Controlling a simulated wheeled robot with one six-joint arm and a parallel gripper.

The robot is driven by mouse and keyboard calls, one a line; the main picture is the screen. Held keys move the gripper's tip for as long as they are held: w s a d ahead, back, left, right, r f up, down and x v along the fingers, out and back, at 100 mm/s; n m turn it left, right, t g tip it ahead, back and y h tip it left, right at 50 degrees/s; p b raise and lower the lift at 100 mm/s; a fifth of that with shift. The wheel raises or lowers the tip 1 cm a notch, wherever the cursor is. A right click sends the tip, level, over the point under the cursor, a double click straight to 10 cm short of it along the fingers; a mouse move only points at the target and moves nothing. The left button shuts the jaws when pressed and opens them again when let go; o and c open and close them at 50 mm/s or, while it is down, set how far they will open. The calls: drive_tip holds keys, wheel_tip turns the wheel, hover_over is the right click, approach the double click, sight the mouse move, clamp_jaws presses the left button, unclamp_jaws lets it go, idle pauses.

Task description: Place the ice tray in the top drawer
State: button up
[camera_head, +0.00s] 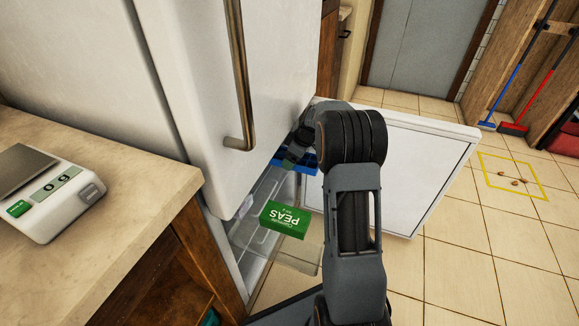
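The blue ice tray (309,163) shows beneath and to the right of my gripper (291,159), just below the refrigerator's upper door. My gripper is over the tray and partly covers it. The fingertips are small and dark, so I cannot tell whether they are shut on the tray. A clear drawer (308,256) is pulled out of the open lower compartment, nearer than the tray. A green box of peas (285,219) shows at this drawer. I cannot tell whether the tray touches a drawer or hangs above it.
The open lower door (408,165) stands to the right, behind my arm. The upper door (205,85) with its long handle (240,75) is shut. A counter (110,205) with a scale (50,195) is at left. The tiled floor at right has free room.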

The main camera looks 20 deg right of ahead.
sight(292, 173)
drive_tip(key=shift+f+b, duration=1)
drive_tip(key=shift+f, duration=0.7)
drive_tip(key=shift+f+b, duration=0.6)
drive_tip(key=shift+f, duration=0.05)
drive_tip(key=o, duration=1.1)
drive_tip(key=p+v, duration=0.5)
drive_tip(key=v, duration=0.8)
drive_tip(key=shift+w+a+r, duration=0.1)
drive_tip(key=shift+a+r, duration=0.05)
drive_tip(key=shift+r, duration=0.05)
drive_tip(key=shift+a, duration=0.1)
